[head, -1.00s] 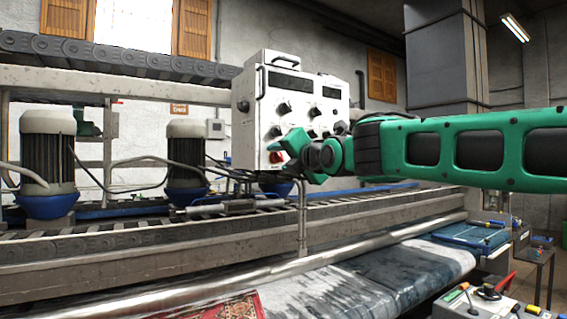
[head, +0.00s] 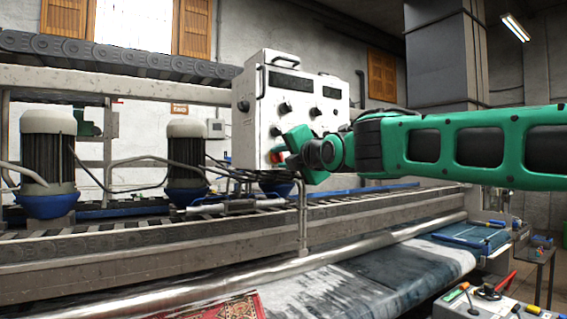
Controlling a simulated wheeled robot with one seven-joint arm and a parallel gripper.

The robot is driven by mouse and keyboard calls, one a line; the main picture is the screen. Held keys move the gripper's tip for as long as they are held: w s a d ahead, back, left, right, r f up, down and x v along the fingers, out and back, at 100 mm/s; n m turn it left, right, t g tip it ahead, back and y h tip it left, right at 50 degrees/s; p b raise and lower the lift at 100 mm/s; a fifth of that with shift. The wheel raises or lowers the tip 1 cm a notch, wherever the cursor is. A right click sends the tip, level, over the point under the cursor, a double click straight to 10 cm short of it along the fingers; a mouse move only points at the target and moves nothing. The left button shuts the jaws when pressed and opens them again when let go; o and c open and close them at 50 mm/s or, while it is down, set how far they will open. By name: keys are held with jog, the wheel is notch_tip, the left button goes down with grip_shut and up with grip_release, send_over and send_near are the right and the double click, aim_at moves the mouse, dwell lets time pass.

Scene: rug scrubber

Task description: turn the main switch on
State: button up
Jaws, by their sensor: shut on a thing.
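The white control box (head: 300,92) stands on a post above the machine's rail, with several dark knobs and two dark displays on its front. The main switch (head: 276,157), red, is low at the left of that front and partly hidden by my gripper. My gripper (head: 284,151), on the green arm coming in from the right, is up against the box front there. It is shut on the main switch; the fingers' exact hold and the switch's position are too small and covered to tell.
Grey motors with blue bases (head: 47,165) stand on the conveyor frame at left. Cables run beneath the box. A wet rug (head: 350,290) lies below on the machine.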

jog(key=m+g, duration=0.1)
jog(key=m, duration=0.5)
jog(key=shift+w+d, duration=0.1)
jog(key=shift+d, duration=0.05)
jog(key=m, duration=0.3)
jog(key=shift+w+d+m+g, duration=0.15)
jog(key=shift+m+g, duration=0.25)
jog(key=shift+m, duration=1.4)
jog(key=shift+y, duration=0.3)
jog(key=o, duration=1)
jog(key=shift+d, duration=0.1)
jog(key=shift+r, duration=0.1)
